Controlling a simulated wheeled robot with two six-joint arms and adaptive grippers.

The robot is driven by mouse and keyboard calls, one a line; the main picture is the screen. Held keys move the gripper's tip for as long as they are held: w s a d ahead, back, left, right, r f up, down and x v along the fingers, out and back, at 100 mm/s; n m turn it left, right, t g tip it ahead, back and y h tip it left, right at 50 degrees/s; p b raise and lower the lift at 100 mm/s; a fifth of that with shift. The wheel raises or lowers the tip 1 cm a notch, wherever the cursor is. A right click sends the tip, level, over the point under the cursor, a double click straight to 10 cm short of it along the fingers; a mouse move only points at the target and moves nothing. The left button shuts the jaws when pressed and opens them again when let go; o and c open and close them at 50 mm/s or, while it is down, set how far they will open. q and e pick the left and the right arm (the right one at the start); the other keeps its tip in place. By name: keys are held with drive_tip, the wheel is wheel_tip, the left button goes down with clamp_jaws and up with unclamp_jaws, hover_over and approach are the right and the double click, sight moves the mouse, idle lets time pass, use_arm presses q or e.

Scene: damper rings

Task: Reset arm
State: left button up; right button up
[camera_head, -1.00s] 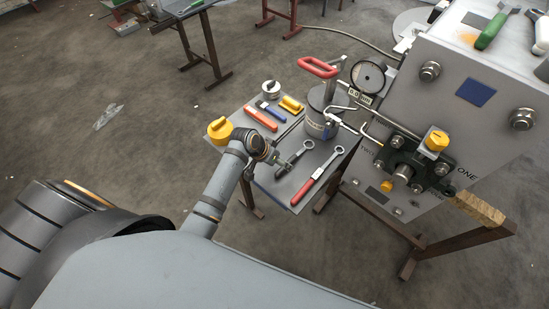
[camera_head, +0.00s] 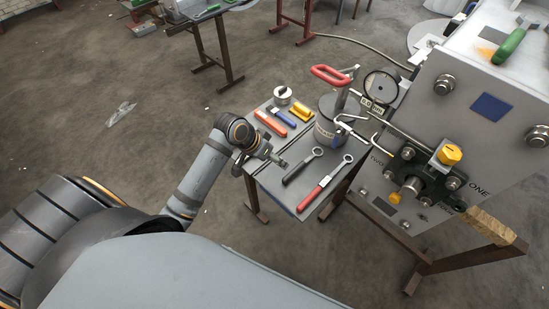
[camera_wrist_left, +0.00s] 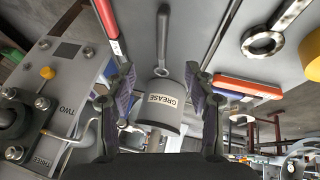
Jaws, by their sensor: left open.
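My left gripper (camera_head: 280,161) hangs over the left edge of the small tool table (camera_head: 262,178) in the head view. In the left wrist view its two dark fingers (camera_wrist_left: 162,95) are spread apart with nothing between them gripped. The grease can (camera_wrist_left: 162,114) shows beyond the gap. The can (camera_head: 331,128) stands upright on the table in the head view, right of the gripper. A dark ring spanner (camera_head: 302,167) and a red-handled one (camera_head: 325,185) lie near the gripper, not touching it. My right gripper is not in view.
A grey panel (camera_head: 480,140) with bolts and a yellow-capped valve block (camera_head: 449,154) stands at the right. A gauge (camera_head: 381,87), small tin (camera_head: 283,95), orange tool (camera_head: 269,124) and yellow tool (camera_head: 300,111) are around the table. Open floor (camera_head: 120,150) lies left.

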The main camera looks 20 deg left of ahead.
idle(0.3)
use_arm(q)
drive_tip(key=s+a+n+y, duration=0.1)
drive_tip(key=s+a+y, duration=0.2)
drive_tip(key=s, duration=0.4)
drive_tip(key=s+a+n+y, duration=0.1)
drive_tip(key=s+a+y, duration=0.1)
drive_tip(key=s, duration=0.5)
wheel_tip(320, 180, down, 27)
drive_tip(key=s+a+g, duration=0.2)
drive_tip(key=a, duration=0.1)
drive_tip(key=s+a+f+g+b, duration=0.1)
drive_tip(key=s+f, duration=1.6)
drive_tip(key=s, duration=0.1)
drive_tip(key=shift+s+f+n, duration=0.3)
drive_tip(key=shift+s, duration=0.1)
drive_tip(key=shift+a, duration=0.1)
